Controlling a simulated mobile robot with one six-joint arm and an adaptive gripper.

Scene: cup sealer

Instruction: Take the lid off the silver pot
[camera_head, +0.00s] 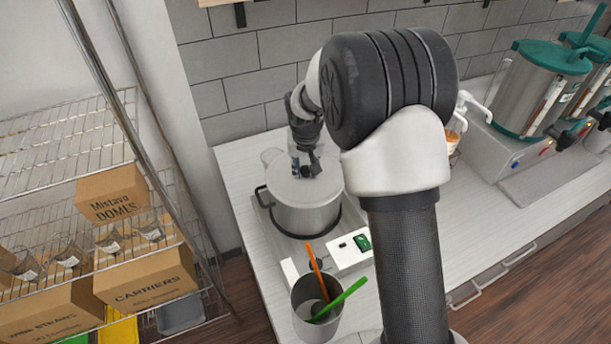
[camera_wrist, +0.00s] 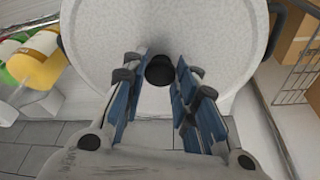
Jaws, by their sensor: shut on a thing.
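The silver pot (camera_head: 307,218) stands on a cooker on the white counter, with a black side handle showing at its left. Its round pale lid (camera_head: 292,190) covers the pot's mouth in the head view. I cannot tell whether there is a small gap under the lid. My gripper (camera_head: 306,172) is over the lid's middle. In the wrist view, my gripper (camera_wrist: 162,66) has its blue-padded fingers on both sides of the black lid knob (camera_wrist: 160,71), shut on it. The lid (camera_wrist: 110,40) fills the upper part of that view.
A metal container (camera_head: 322,325) with an orange and a green utensil stands in front of the cooker (camera_head: 347,250). Silver dispensers with teal lids (camera_head: 540,90) stand at the right. A wire rack with boxes (camera_head: 115,192) is at the left, and a tiled wall is behind.

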